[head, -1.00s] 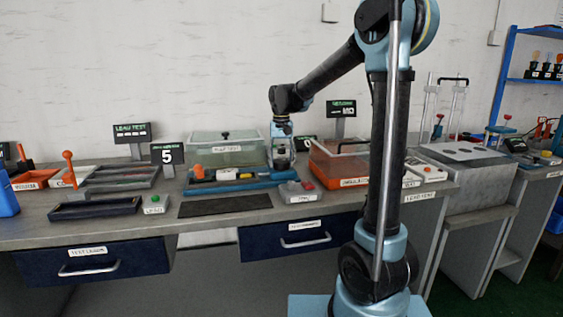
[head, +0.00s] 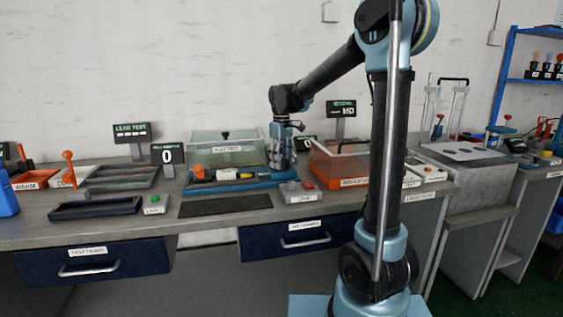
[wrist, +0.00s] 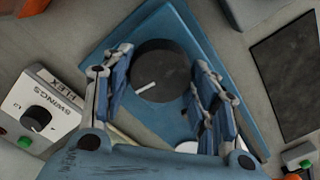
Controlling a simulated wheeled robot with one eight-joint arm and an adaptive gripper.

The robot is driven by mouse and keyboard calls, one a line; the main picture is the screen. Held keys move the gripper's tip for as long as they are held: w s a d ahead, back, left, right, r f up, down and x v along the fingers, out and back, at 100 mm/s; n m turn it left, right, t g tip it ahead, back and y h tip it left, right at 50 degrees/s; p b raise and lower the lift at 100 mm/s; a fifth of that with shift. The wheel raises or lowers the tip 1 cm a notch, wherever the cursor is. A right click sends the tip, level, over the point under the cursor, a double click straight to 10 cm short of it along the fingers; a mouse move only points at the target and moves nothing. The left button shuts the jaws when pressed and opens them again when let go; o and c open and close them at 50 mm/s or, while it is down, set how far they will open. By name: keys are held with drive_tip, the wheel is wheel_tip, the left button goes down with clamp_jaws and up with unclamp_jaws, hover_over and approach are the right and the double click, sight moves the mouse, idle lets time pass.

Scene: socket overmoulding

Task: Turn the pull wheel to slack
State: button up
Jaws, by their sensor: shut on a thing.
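The pull wheel (wrist: 172,72) is a dark round knob with a white pointer mark, set on a blue base (wrist: 150,22). My gripper (wrist: 160,64) has its fingers on either side of the wheel and is shut on it. The white mark points towards the lower left in the wrist view. In the head view my gripper (head: 280,166) is lowered onto the right end of the blue base (head: 240,185), and it hides the wheel. A small display (head: 167,154) to the left reads 0.
A white box with a dial and green button (wrist: 38,112) sits left in the wrist view. A dark mat (head: 225,205) lies in front of the blue base. A clear tank (head: 225,150) stands behind it, and an orange box (head: 340,165) stands close on the right.

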sight(282, 160)
drive_tip(key=shift+w+n, duration=0.1)
drive_tip(key=shift+n, duration=0.4)
drive_tip(key=shift+d, duration=0.1)
drive_tip(key=o, duration=1.1)
drive_tip(key=shift+c, duration=0.2)
drive_tip(key=shift+r, duration=0.1)
wheel_tip(282, 160, up, 12)
drive_tip(key=shift+f, duration=0.2)
